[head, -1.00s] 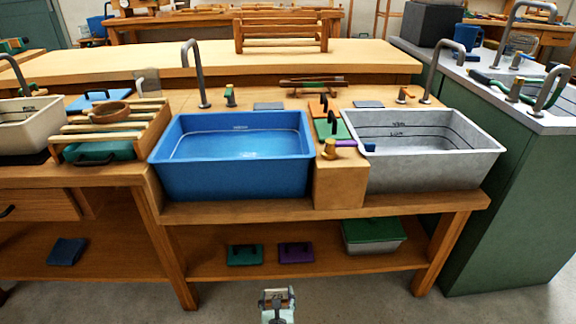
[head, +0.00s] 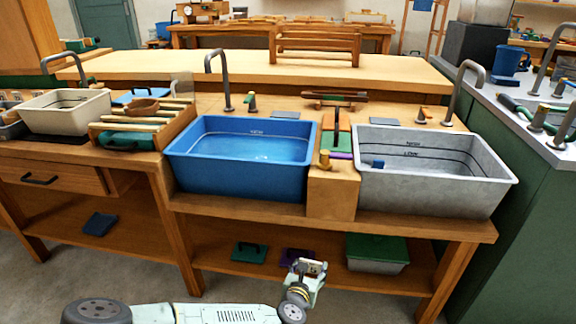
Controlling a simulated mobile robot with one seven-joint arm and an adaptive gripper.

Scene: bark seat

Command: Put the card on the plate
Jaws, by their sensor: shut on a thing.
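My gripper (head: 304,270) shows small at the bottom centre, in front of the bench's lower shelf. My pale arm stretches in from the lower left. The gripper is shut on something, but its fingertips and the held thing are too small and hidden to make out. I cannot pick out the card with certainty. I cannot pick out a plate with certainty either.
The wooden bench holds a blue basin (head: 240,172), a grey basin (head: 435,190) and a cream basin (head: 62,117). A green-lidded box (head: 377,254) stands on the lower shelf. A green counter (head: 520,215) stands at right.

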